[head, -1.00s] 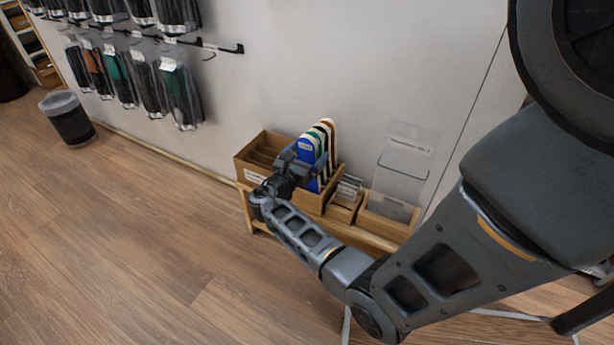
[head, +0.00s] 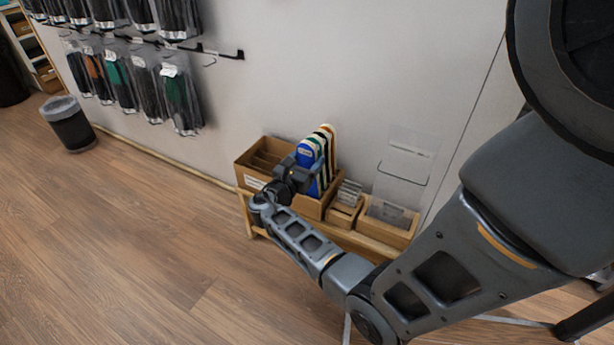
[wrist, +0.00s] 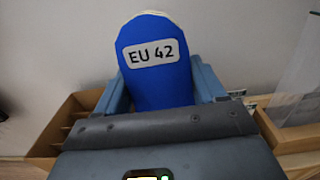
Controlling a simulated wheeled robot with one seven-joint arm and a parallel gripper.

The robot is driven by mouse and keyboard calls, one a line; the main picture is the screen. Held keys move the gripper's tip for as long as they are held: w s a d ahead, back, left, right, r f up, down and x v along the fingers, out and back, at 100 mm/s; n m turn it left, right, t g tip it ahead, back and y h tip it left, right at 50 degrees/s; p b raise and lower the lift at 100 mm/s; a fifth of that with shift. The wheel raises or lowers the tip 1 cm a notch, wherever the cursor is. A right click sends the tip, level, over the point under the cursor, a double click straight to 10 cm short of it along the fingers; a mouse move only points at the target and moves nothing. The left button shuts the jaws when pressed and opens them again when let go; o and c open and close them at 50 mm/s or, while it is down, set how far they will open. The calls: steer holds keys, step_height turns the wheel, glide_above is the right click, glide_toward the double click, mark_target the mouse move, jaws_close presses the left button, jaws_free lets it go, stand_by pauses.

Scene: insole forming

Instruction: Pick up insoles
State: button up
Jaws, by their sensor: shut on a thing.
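Several insoles stand upright in a wooden box (head: 250,178) on a low wooden bench. The front one is a blue insole (head: 306,154) with a white label; in the wrist view the blue insole (wrist: 158,78) reads "EU 42". My gripper (head: 312,166) is at the box, its fingers on either side of the blue insole. In the wrist view my gripper (wrist: 158,92) is shut on it. The lower part of the insole is hidden behind the gripper body. Other insoles, white, green and orange edged, stand behind it.
A small wooden card holder (head: 344,213) and a wooden tray with a clear acrylic stand (head: 402,168) are right of the box. The wall is close behind. The floor on the left is clear.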

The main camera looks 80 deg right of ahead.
mark_target(307, 142)
steer(key=shift+r, duration=0.1)
step_height(307, 142, up, 10)
steer(key=p, duration=0.4)
stand_by(0.4)
